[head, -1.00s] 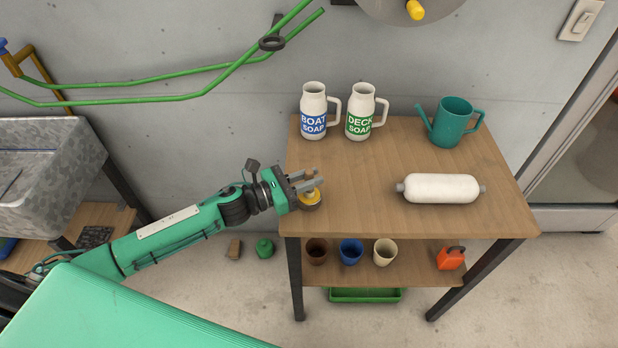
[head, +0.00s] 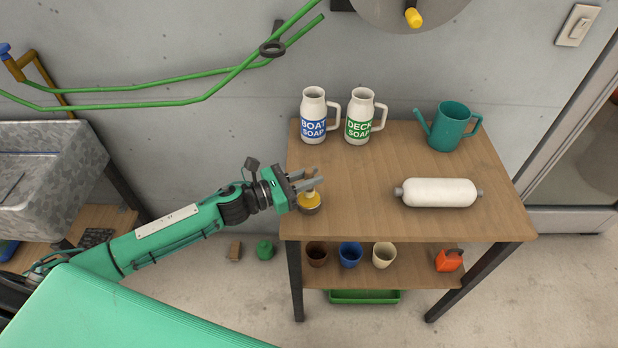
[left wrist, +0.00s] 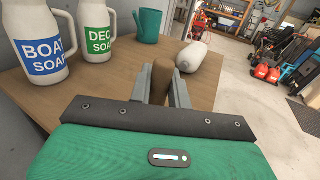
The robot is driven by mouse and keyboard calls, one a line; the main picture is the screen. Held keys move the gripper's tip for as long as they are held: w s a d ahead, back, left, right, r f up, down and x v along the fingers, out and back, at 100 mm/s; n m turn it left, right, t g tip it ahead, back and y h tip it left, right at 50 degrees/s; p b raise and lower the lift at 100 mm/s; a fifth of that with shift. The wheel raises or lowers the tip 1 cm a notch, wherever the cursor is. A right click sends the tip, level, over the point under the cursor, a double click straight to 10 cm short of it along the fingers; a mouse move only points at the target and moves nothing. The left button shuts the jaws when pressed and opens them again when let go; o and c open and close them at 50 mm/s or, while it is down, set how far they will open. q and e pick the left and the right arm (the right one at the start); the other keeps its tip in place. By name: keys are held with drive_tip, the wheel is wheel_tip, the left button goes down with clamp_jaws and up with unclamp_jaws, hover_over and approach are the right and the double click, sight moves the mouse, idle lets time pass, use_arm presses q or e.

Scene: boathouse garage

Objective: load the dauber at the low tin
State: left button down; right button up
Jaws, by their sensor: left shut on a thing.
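My left gripper (head: 308,183) reaches over the left edge of the wooden table and is shut on the dauber. No other low tin is clear to me. My right gripper is out of view.
The table (head: 365,205) bears a boat soap mug (head: 313,108), a deck soap mug (head: 360,110), a teal watering can (head: 452,125) and a white fender (head: 438,192). The lower shelf holds three cups (head: 350,254) and an orange can (head: 449,260). The table's middle is clear.

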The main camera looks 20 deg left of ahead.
sight(309, 170)
use_arm(q)
drive_tip(key=shift+r+p, duration=1.5)
drive_tip(key=shift+r, duration=0.9)
drive_tip(key=shift+f, duration=0.1)
